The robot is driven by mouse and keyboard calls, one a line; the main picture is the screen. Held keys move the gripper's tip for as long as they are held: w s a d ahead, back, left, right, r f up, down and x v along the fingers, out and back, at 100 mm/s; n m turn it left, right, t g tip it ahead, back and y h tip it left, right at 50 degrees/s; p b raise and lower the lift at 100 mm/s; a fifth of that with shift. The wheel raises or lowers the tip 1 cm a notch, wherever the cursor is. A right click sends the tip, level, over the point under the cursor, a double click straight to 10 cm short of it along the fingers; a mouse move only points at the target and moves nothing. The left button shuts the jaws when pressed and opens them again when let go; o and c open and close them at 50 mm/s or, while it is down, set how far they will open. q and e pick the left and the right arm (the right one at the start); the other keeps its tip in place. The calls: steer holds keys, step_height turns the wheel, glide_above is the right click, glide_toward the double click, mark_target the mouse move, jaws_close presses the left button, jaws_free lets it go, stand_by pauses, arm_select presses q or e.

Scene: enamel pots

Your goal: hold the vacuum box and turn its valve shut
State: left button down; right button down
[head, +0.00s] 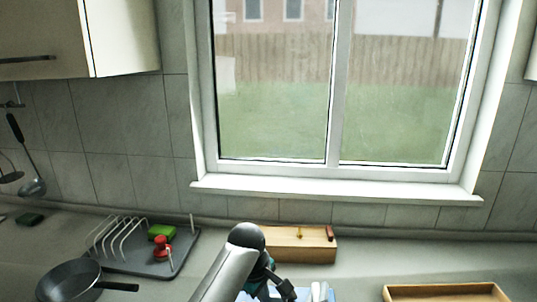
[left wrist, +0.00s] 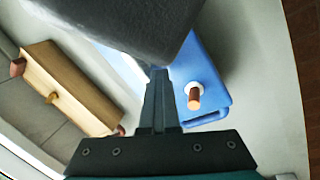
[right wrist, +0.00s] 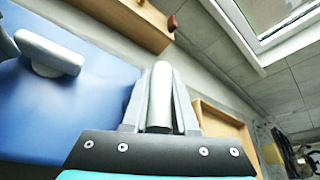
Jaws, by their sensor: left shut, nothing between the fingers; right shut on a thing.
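The vacuum box is blue. It fills the left of the right wrist view (right wrist: 60,110) and also shows in the left wrist view (left wrist: 215,85); only a sliver shows in the head view. Its valve, a brown-orange knob on a white collar (left wrist: 194,97), stands on the blue face. My right gripper (right wrist: 160,92) is shut on a pale grey rounded handle (right wrist: 160,75) at the box's edge. My left gripper (left wrist: 158,85) is shut and empty, beside the valve and apart from it. A large dark grey shape hides part of the box there.
A wooden box with a small knob (head: 285,250) stands behind, under the window. A dish rack (head: 130,262) and black pan (head: 70,284) are at left. A wooden tray (head: 445,290) is at right. Counter between box and tray looks clear.

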arm_select(q)
steer(key=shift+s+d, duration=0.3)
steer(key=shift+d, duration=0.2)
steer(key=shift+s+d, duration=0.3)
steer(key=shift+d, duration=0.2)
steer(key=shift+s, duration=0.15)
steer(key=shift+s+a, duration=0.1)
steer(key=shift+s, duration=0.15)
steer(key=w+v, duration=0.1)
steer(key=v, duration=0.5)
steer(key=shift+d, duration=0.4)
steer(key=shift+r, duration=0.15)
steer(key=shift+w+a+f, duration=0.3)
steer(key=shift+a+f, duration=0.15)
steer(key=shift+f, duration=0.55)
steer(key=shift+w+a+f, duration=0.3)
steer(key=shift+a+f, duration=0.15)
steer(key=shift+f, duration=0.6)
steer(key=shift+w+a+f, duration=0.3)
steer(key=shift+a+f, duration=0.2)
steer(key=shift+f, duration=0.5)
